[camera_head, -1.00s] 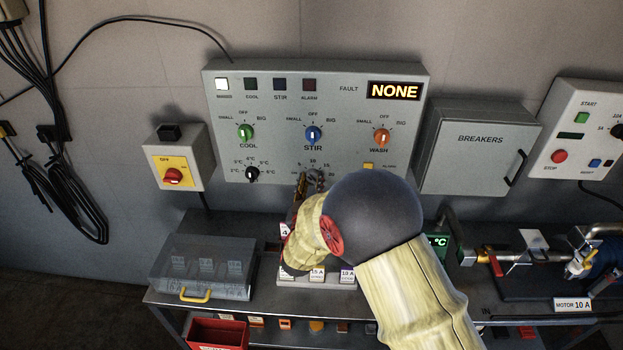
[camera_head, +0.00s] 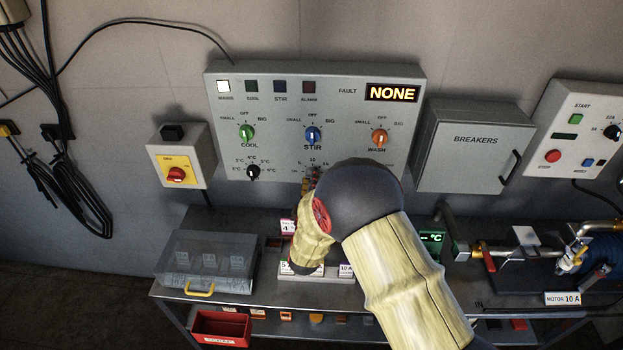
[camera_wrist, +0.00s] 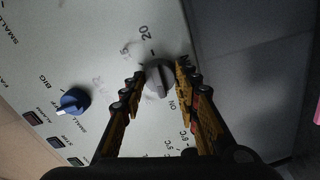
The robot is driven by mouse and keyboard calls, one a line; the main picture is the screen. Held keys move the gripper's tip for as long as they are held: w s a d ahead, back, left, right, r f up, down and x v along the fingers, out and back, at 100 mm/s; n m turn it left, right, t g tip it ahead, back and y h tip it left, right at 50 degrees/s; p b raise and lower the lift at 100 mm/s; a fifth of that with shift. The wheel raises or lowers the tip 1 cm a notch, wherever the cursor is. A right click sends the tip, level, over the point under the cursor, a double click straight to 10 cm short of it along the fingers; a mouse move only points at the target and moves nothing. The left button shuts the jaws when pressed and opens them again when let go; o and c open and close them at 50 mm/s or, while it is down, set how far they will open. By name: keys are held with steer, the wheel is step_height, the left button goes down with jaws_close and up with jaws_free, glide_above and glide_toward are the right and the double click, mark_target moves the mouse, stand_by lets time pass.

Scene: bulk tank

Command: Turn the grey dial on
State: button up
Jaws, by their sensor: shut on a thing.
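The grey dial (camera_wrist: 158,79) sits on the grey control panel, with numbers such as 20 and the word ON printed around it in the wrist view. My gripper (camera_wrist: 160,82) has one finger on each side of the dial and is shut on it. In the head view my gripper (camera_head: 311,182) is at the lower middle of the panel (camera_head: 222,160), and my arm hides the dial there.
Above the grey dial are the green COOL knob (camera_head: 247,132), the blue STIR knob (camera_head: 313,136) and the orange WASH knob (camera_head: 379,138). A black temperature knob (camera_head: 253,172) is to the left. The fault display (camera_head: 392,93) reads NONE. A shelf with a clear box (camera_head: 210,262) lies below.

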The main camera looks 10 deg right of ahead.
steer(key=shift+n, duration=0.6)
steer(key=o, duration=1.2)
steer(key=shift+c, duration=0.2)
steer(key=v, duration=1.2)
steer(key=shift+f, duration=0.1)
